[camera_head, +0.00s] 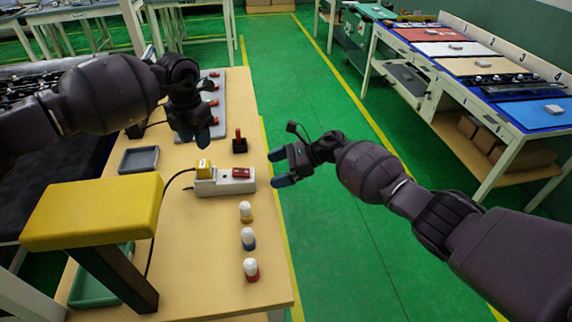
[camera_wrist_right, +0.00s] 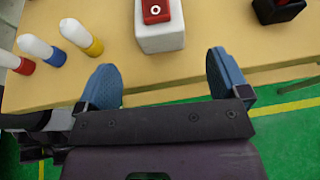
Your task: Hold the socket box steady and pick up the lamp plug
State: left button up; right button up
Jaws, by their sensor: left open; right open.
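The white socket box (camera_head: 225,187) lies on the table with a red switch (camera_head: 241,173) at its right end. My right gripper (camera_head: 279,168) is open and empty just off the table's right edge, facing the box's right end. In the right wrist view the box's end (camera_wrist_right: 160,38) lies beyond and between the fingers (camera_wrist_right: 166,82); the plug is out of this view.
White-topped pieces with yellow (camera_head: 246,212), blue (camera_head: 248,239) and red (camera_head: 251,269) bases stand in front of the box. A black block with a red peg (camera_head: 239,142) stands behind it. A grey tray (camera_head: 139,159) lies at left. The lamp overhangs the near left.

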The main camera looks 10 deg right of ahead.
aim_at(252, 177)
jog(key=x, duration=0.7)
jog(key=shift+a+f, duration=0.15)
jog(key=shift+a, duration=0.25)
